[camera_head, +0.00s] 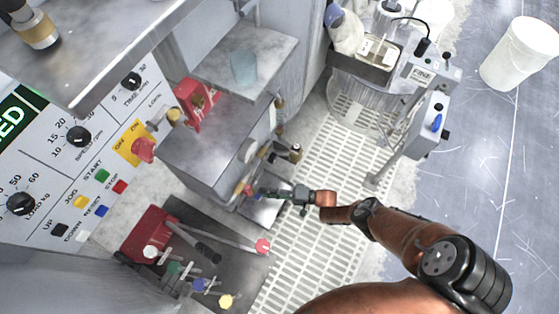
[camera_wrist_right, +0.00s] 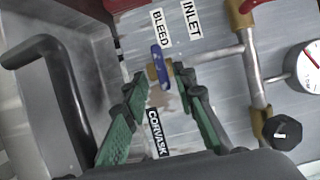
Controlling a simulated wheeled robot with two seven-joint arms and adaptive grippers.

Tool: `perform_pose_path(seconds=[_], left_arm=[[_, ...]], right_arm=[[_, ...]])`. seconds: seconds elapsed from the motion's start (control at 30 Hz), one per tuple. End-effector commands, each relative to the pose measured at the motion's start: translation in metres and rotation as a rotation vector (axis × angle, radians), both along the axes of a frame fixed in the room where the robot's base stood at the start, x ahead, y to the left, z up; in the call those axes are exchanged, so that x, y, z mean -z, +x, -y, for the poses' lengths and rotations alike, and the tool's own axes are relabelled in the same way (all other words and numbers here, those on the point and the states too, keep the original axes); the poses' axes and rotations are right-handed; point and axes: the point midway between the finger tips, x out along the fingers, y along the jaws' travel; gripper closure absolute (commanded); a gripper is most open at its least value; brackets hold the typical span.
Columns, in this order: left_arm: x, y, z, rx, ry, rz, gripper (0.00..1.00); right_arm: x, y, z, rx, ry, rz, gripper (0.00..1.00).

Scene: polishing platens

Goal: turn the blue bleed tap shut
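The blue bleed tap (camera_wrist_right: 159,64) shows in the right wrist view under the BLEED label (camera_wrist_right: 158,27). Its narrow blue handle stands nearly upright in the picture, in front of a brass body (camera_wrist_right: 155,74). My right gripper (camera_wrist_right: 164,82) is open, with one green-padded finger on each side of the tap; I cannot tell whether either finger touches it. In the head view my right gripper (camera_head: 272,194) reaches in from the right to the lower front of the grey cabinet (camera_head: 205,150), where the tap is too small to make out clearly. My left gripper is not in view.
An INLET label (camera_wrist_right: 190,20), a metal pipe (camera_wrist_right: 252,62) with brass fittings and a gauge (camera_wrist_right: 306,64) lie right of the tap. A dark bent handle (camera_wrist_right: 45,75) is at left.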

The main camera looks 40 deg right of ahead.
Motion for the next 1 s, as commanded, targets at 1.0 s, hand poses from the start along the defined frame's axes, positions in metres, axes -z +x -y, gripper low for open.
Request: perform_pose_path(seconds=[1.0], left_arm=[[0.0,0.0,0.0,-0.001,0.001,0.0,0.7]], right_arm=[[-0.002,-0.044,0.041,-0.002,-0.004,0.008,0.74]])
